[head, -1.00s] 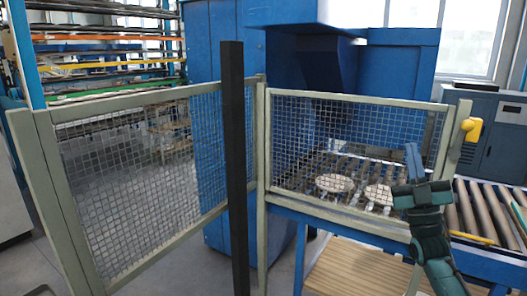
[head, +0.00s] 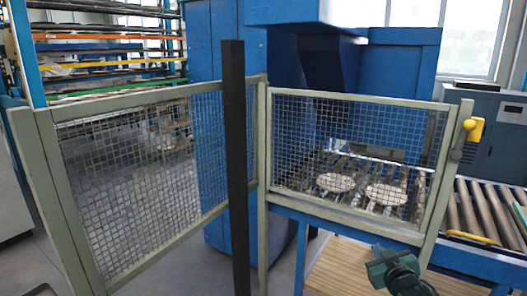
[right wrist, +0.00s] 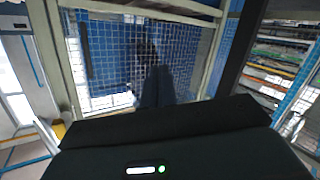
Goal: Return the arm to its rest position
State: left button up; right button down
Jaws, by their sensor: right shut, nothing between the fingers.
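My right arm shows at the lower right of the head view, low in front of the mesh fence and over the wooden shelf. Its dark teal gripper (head: 383,256) is seen foreshortened, and its fingers are hard to make out there. In the right wrist view the gripper (right wrist: 156,82) has its fingers together, with nothing between them, pointing toward a mesh panel (right wrist: 185,42). The gap to the mesh cannot be judged. My left gripper is in neither view.
A mesh fence panel (head: 350,99) stands before the blue machine (head: 400,65). Behind it two round plates (head: 336,182) (head: 386,194) lie on rollers. A black post (head: 235,170) stands centrally; a roller conveyor (head: 483,212) is at right.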

jog(key=s+a+f+g+y, duration=0.2)
jog(key=s+a+f, duration=0.6)
jog(key=s+f, duration=0.4)
jog(key=s+a+f+g, duration=0.1)
jog(key=s+a, duration=0.3)
jog(key=s, duration=0.6)
jog(key=s+a+f+g+y, duration=0.1)
jog(key=s+a+f+g, duration=0.1)
jog(key=s, duration=0.9)
jog(key=shift+s+a+f+y, duration=0.15)
jog(key=shift+a+f+y, duration=0.25)
jog(key=shift+a, duration=0.45)
jog(key=c, duration=2.2)
grip_release()
jog(key=shift+f, duration=0.1)
